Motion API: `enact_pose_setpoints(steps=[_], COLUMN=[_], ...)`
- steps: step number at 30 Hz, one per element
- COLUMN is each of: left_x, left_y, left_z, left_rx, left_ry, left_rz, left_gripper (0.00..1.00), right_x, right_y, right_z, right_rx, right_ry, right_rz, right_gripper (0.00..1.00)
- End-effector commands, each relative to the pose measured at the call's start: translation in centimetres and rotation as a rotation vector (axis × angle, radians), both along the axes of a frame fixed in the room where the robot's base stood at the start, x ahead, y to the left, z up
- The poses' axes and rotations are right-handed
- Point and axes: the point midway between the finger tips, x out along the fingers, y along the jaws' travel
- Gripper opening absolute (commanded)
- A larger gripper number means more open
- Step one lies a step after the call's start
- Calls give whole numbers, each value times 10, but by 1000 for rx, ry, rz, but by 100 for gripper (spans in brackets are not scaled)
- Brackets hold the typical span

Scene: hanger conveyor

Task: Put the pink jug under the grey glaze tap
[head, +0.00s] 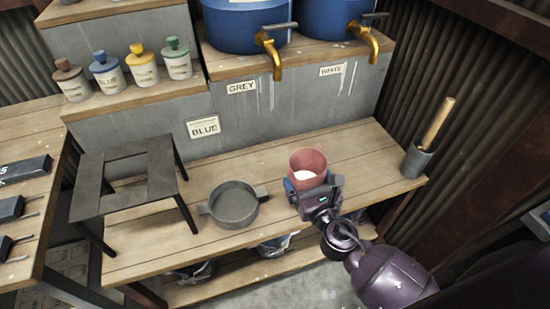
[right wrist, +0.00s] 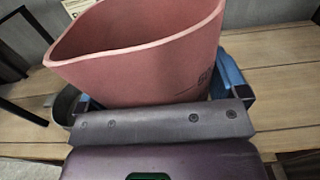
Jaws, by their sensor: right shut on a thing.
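I cannot tell whether the jug's base touches the bench. The grey glaze tap (head: 270,52) is brass, on the left blue barrel, above the GREY label (head: 241,87). The jug is to the right of and below this tap. My left gripper is not in view.
A grey sieve-like pan (head: 234,204) sits left of the jug, beside a dark stool (head: 128,178). A second brass tap (head: 365,40) hangs above the WHITE label (head: 331,70). A grey pot (head: 416,162) with a wooden handle stands right. Bench behind the pan is clear.

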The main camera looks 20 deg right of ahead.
Motion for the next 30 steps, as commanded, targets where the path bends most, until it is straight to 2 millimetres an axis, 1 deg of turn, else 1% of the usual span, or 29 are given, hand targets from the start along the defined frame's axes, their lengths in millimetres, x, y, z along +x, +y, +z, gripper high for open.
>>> enact_pose_setpoints(steps=[2,5,15,30], left_x=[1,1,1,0], left_y=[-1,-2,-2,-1], left_z=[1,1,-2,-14], left_rx=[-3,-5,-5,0], left_ry=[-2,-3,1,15], left_rz=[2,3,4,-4], left_gripper=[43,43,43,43], right_x=[1,13,84,187], right_y=[3,4,7,11], right_z=[3,4,3,0], right_rx=[0,0,0,0], right_ry=[-3,-4,-3,0], right_rz=[3,5,4,4], right_gripper=[48,48,48,48])
